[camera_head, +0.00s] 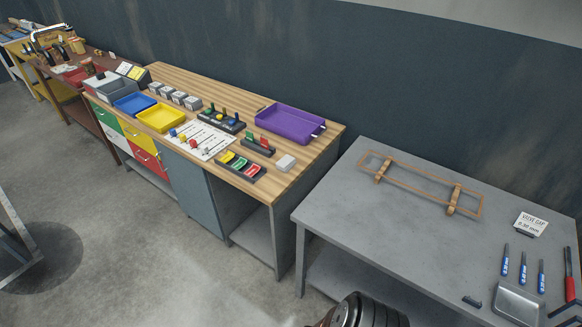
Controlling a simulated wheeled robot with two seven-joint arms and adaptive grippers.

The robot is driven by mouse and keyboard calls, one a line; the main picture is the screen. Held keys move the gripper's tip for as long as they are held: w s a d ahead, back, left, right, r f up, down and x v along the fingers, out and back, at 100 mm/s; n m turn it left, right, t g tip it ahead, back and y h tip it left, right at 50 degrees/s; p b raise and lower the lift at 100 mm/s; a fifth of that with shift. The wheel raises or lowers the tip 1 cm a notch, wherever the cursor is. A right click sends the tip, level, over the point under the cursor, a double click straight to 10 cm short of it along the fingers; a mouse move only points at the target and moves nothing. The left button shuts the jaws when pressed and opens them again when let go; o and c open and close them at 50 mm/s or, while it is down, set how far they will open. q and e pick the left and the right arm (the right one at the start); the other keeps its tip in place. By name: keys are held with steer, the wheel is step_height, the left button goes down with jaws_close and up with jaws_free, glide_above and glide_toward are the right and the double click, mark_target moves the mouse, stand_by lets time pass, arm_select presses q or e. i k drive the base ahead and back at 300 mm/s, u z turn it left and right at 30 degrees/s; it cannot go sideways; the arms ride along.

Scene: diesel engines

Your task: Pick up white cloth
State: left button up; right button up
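A small white block-like item (286,162), which may be the folded white cloth, lies near the right front edge of the wooden workbench top (320,148). It is too small to tell its material. No other cloth shows clearly. Neither of my grippers is in view.
A purple tray (290,123) stands behind the white item, and small dark racks (240,167) with coloured pieces lie to its left. A grey table (390,225) at right holds a copper-coloured frame (418,186), blue-handled tools and a metal tray (517,304). Open floor lies at left.

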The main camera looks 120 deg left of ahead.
mark_target(285, 165)
steer(key=u, duration=3.8)
